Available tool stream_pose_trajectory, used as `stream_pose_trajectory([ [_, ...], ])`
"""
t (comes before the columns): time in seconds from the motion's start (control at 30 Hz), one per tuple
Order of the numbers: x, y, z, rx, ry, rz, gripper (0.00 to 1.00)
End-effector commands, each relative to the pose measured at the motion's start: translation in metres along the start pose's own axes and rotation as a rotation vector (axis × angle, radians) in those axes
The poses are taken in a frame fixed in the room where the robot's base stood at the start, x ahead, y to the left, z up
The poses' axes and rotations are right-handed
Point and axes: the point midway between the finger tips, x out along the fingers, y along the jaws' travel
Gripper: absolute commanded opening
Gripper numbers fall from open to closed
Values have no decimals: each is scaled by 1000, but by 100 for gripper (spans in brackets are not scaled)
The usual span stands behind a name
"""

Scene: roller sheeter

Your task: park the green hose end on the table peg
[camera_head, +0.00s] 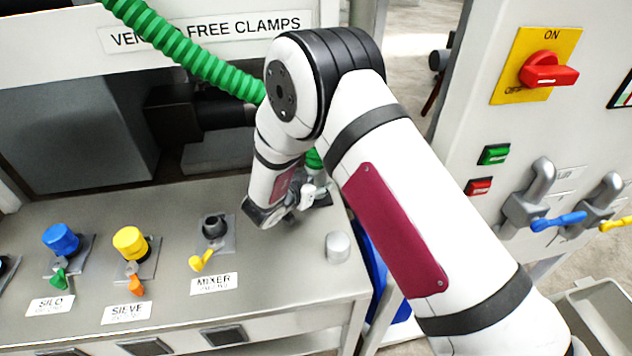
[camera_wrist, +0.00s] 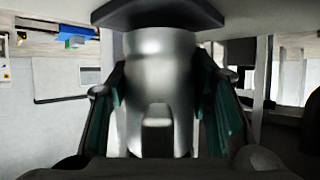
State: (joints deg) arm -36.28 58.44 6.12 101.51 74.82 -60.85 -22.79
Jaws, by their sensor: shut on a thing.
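The green hose (camera_head: 190,52) comes down from the upper left, passes behind my arm and reappears at my gripper. Its metal end (camera_wrist: 160,85) fills the middle of the wrist view as a smooth silver cylinder between the teal finger pads. My gripper (camera_head: 312,198) is shut on this end, and the finger pads also show in the wrist view (camera_wrist: 165,95). A short grey round peg (camera_head: 338,246) stands upright on the table's right part. The hose end is apart from it, behind and slightly left in the head view. Its lower rim is hidden there.
The right cabinet has a red switch (camera_head: 548,70) and pipes with blue and yellow handles. Table around the peg is clear.

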Motion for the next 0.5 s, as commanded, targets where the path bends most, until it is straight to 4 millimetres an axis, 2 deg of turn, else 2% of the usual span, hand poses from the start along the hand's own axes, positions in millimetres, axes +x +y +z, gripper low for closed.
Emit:
stream_pose_trajectory([
  [0.5,3,0,5,0,2,0,0],
])
